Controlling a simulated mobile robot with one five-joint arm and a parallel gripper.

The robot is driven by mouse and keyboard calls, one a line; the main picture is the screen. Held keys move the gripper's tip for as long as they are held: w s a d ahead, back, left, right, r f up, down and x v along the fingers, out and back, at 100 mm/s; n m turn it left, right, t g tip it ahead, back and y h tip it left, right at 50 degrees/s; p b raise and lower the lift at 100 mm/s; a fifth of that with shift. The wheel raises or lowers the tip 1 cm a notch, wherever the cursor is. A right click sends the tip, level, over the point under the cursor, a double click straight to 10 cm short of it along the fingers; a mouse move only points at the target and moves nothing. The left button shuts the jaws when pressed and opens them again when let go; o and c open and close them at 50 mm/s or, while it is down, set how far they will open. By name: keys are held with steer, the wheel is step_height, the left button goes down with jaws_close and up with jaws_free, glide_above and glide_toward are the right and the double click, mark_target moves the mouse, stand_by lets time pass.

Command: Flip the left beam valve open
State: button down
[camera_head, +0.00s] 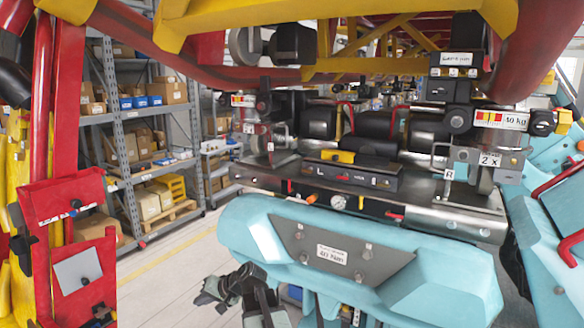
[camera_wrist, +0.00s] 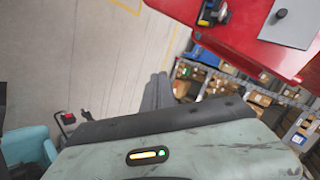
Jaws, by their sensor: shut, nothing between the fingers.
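A metal beam (camera_head: 340,203) runs across the coaster train's front in the head view, above the light-blue nose cover. It carries a small red lever (camera_head: 289,187) on its left part, an orange knob (camera_head: 311,199), a round gauge (camera_head: 338,203) and another red lever (camera_head: 396,215) further right. I cannot tell for certain which small part is the left beam valve, or its position. My gripper (camera_wrist: 160,88) is shut and empty in the wrist view. In the head view my arm's end (camera_head: 212,292) is low, left of the nose cover and well below the beam, apart from it.
Red boxes (camera_head: 66,202) on a red and yellow frame stand at the left. A light-blue nose cover (camera_head: 440,275) juts out below the beam. Shelves with cartons (camera_head: 150,150) stand behind. Open floor (camera_head: 180,262) lies between the red boxes and the train.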

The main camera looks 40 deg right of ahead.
mark_target(290, 183)
steer(key=d+r+m+t+h+p, duration=0.35)
steer(key=d+r+m+t, duration=0.2)
steer(key=d+r, duration=1.15)
steer(key=s+d+r+m+h+p, duration=0.1)
steer(key=s+d+r+m+h, duration=0.1)
steer(key=d, duration=0.5)
steer(key=s+d+r+m+t+h+p, duration=0.1)
steer(key=s+d+r+m+h+p, duration=0.1)
steer(key=s+d, duration=0.3)
steer(key=s+d+r+m+t+h+p, duration=0.1)
steer(key=s+d+r+m+h, duration=0.2)
steer(key=d, duration=0.7)
steer(key=shift+s+d+r+m+p, duration=0.15)
steer(key=shift+r+m+p, duration=0.05)
steer(key=shift+r+m, duration=0.25)
steer(key=shift+s+d+r+m+p, duration=0.15)
steer(key=shift+r+m, duration=0.25)
steer(key=shift+w, duration=0.15)
steer(key=x, duration=1.3)
steer(key=shift+w+r, duration=0.15)
steer(key=shift+w, duration=0.25)
